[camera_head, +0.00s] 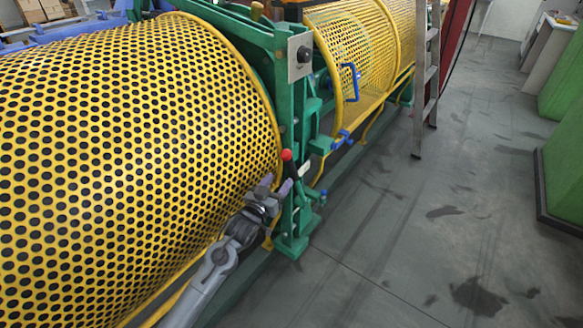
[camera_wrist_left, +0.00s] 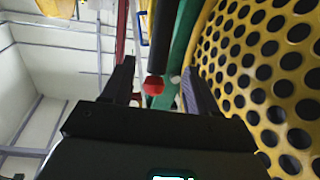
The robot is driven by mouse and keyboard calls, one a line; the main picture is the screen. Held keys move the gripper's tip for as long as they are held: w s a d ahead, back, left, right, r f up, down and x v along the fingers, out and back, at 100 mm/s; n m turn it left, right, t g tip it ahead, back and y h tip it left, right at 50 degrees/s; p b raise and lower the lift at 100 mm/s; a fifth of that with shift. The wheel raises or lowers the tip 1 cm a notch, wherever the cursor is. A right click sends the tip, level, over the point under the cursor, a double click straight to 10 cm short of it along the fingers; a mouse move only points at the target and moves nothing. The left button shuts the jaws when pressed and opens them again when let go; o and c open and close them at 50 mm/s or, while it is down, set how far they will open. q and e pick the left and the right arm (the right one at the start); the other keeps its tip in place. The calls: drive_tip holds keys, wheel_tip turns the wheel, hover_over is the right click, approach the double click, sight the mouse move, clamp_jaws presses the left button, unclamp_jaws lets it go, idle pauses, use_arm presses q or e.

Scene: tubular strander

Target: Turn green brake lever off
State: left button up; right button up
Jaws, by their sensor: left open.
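The brake lever shows as a red knob (camera_head: 287,155) on a dark rod, beside the green machine post (camera_head: 291,225) in the head view. In the left wrist view the red knob (camera_wrist_left: 153,86) and its black rod (camera_wrist_left: 162,38) appear between the fingers. My left gripper (camera_head: 276,184) is open, close to the lever and just below the knob in the head view. In the wrist view its fingers (camera_wrist_left: 157,68) stand on either side of the knob, with visible gaps. I cannot tell how deep the knob lies between them. My right gripper is not in view.
A yellow perforated guard (camera_head: 120,150) fills the left, close beside my left arm. A second yellow guard (camera_head: 350,45) with a blue handle (camera_head: 350,82) lies beyond the post. A ladder (camera_head: 427,75) stands behind. The grey floor (camera_head: 420,220) at right is open.

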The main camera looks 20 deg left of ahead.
sight(288, 169)
use_arm(q)
drive_tip(key=w+b, duration=0.3)
drive_tip(key=w, duration=0.4)
drive_tip(key=shift+w+d+f+b, duration=0.1)
drive_tip(key=shift+w+f+b, duration=0.1)
drive_tip(key=shift+b, duration=0.1)
drive_tip(key=shift+w+r+b, duration=0.15)
drive_tip(key=shift+w+b, duration=0.2)
drive_tip(key=shift+w, duration=0.5)
clamp_jaws()
